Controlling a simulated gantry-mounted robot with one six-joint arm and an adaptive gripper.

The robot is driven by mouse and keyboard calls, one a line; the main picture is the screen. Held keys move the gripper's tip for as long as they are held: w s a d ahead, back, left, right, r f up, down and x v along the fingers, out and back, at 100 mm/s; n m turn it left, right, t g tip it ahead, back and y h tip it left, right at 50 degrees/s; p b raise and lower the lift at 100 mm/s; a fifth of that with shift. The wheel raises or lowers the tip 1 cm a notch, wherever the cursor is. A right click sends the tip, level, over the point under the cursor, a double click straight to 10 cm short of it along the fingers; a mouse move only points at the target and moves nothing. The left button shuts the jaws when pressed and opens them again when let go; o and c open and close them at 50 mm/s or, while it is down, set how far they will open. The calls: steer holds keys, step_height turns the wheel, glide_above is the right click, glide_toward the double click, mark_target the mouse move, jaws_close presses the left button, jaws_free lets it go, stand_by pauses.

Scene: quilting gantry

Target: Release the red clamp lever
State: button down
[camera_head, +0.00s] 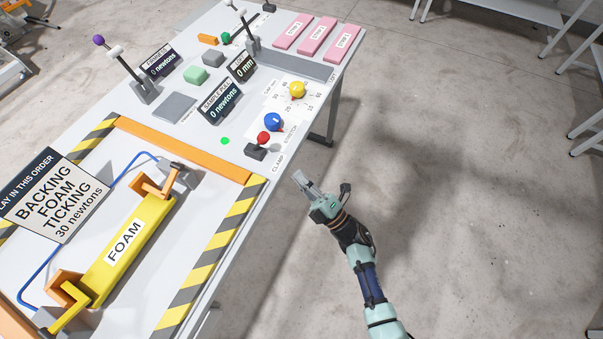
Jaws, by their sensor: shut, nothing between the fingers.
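The red clamp lever (263,138) has a round red knob on a dark base at the table's right edge, beside the printed word CLAMP. My gripper (300,180) is shut and empty. In the picture it shows to the lower right of the lever, apart from it, over the floor just off the table's edge. The lever's shaft is mostly hidden under its knob, so its exact tilt cannot be told.
A blue knob (273,121) and a yellow knob (297,89) sit just beyond the lever. A yellow FOAM bar (140,222) lies inside a striped frame (233,215). A sign (40,190) stands at left.

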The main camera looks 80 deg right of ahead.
mark_target(260, 143)
steer(key=x, duration=1)
steer(key=shift+w+b, duration=0.1)
steer(key=shift+b, duration=0.3)
